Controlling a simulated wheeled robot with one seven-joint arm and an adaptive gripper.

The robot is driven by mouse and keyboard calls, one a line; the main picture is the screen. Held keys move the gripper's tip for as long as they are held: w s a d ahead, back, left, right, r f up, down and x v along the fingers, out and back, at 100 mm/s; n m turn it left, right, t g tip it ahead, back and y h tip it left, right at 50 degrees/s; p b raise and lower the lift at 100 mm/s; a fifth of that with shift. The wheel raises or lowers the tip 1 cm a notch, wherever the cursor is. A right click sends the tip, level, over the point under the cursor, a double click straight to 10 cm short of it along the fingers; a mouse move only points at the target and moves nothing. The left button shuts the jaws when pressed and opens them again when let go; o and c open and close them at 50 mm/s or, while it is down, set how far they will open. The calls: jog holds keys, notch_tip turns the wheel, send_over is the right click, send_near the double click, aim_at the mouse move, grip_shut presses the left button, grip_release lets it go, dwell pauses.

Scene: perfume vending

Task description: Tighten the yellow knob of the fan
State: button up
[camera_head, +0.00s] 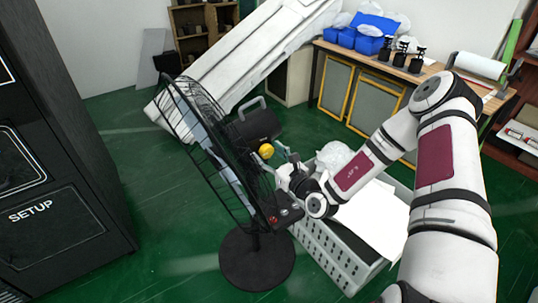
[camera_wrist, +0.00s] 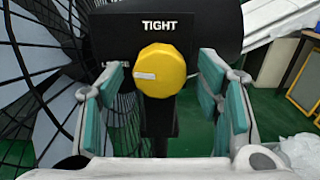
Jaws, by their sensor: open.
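The black fan (camera_head: 190,130) stands on a round base on the green floor, its cage facing left in the head view. Its yellow knob (camera_head: 266,151) is on the side of the motor housing. In the wrist view the yellow knob (camera_wrist: 161,71) is near the picture's centre, with a white mark on its left side pointing left. A black plate behind it reads "TIGHT" above and a partly covered word at left. My gripper (camera_head: 285,158) is open beside the knob. In the wrist view its teal pads (camera_wrist: 163,95) stand on both sides of the knob, apart from it.
A grey crate (camera_head: 330,255) with white material stands on the floor right of the fan. A black cabinet (camera_head: 60,215) marked "SETUP" is at left. A wooden workbench (camera_head: 405,72) with blue bins (camera_head: 368,44) is at the back right. A large white panel (camera_head: 250,55) leans behind the fan.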

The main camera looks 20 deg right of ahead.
jog(key=shift+w, duration=0.1)
jog(key=c, duration=1.2)
jog(key=shift+o, duration=0.2)
jog(key=shift+m+p, duration=0.3)
jog(key=m+p, duration=0.2)
jog(key=shift+r+m, duration=0.15)
jog(key=shift+m, duration=0.25)
jog(key=m+p, duration=0.2)
jog(key=m, duration=0.2)
jog(key=shift+m, duration=0.3)
jog(key=m+p, duration=0.1)
jog(key=m, duration=0.3)
jog(key=shift+a, duration=0.1)
jog(key=shift+m+p, duration=0.45)
jog(key=shift+m, duration=1.65)
